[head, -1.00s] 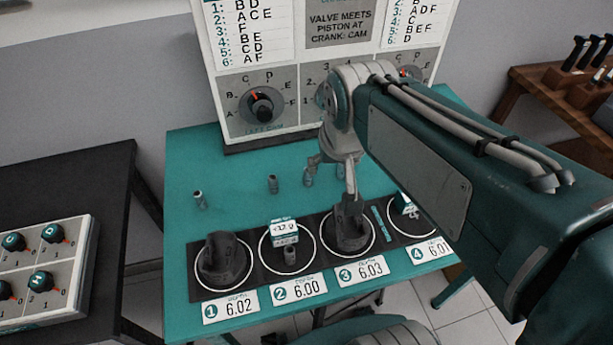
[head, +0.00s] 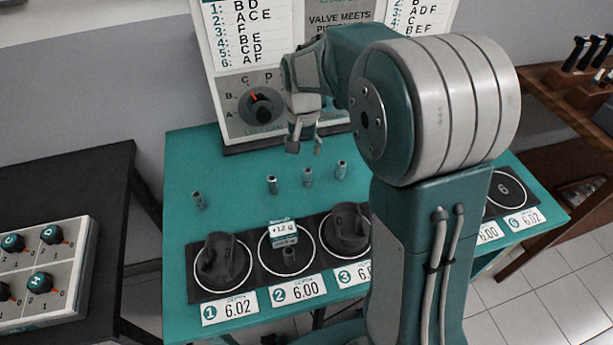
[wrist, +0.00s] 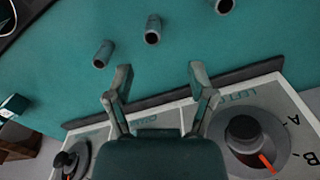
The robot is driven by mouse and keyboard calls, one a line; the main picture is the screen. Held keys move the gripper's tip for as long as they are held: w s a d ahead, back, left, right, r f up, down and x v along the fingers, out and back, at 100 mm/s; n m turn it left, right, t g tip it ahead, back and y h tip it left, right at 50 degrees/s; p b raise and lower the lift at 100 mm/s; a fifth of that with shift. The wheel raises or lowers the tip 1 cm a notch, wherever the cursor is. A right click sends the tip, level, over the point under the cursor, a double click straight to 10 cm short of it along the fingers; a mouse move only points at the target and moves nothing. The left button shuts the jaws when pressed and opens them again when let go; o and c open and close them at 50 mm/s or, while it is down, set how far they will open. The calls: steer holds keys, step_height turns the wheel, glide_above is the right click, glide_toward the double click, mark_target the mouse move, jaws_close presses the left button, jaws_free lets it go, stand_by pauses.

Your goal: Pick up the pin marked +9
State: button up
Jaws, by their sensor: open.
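Several small grey cylindrical pins stand on the teal table: one at the left (head: 198,200), one in the middle (head: 272,185), one right of it (head: 308,177) and one farther right (head: 342,170). Their marks are too small to read, so I cannot tell which is +9. My gripper (head: 305,146) is open and empty, raised above and behind the pins, near the panel. The wrist view shows its spread fingers (wrist: 160,75), with three pins beyond them: one nearest (wrist: 104,54), one in the middle (wrist: 153,30) and one at the top edge (wrist: 224,5).
Dark pistons sit in circle 1 (head: 222,264) and circle 3 (head: 347,232) of the black strip. Circle 2 holds a small part under a white tag (head: 283,232). The panel with the left cam dial (head: 260,107) stands behind. My arm hides the table's right part.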

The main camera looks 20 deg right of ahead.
mark_target(307, 170)
steer(key=f, duration=0.6)
steer(key=d+f, duration=0.1)
steer(key=f, duration=0.2)
steer(key=shift+f, duration=0.4)
steer(key=shift+c, duration=0.4)
jaws_close()
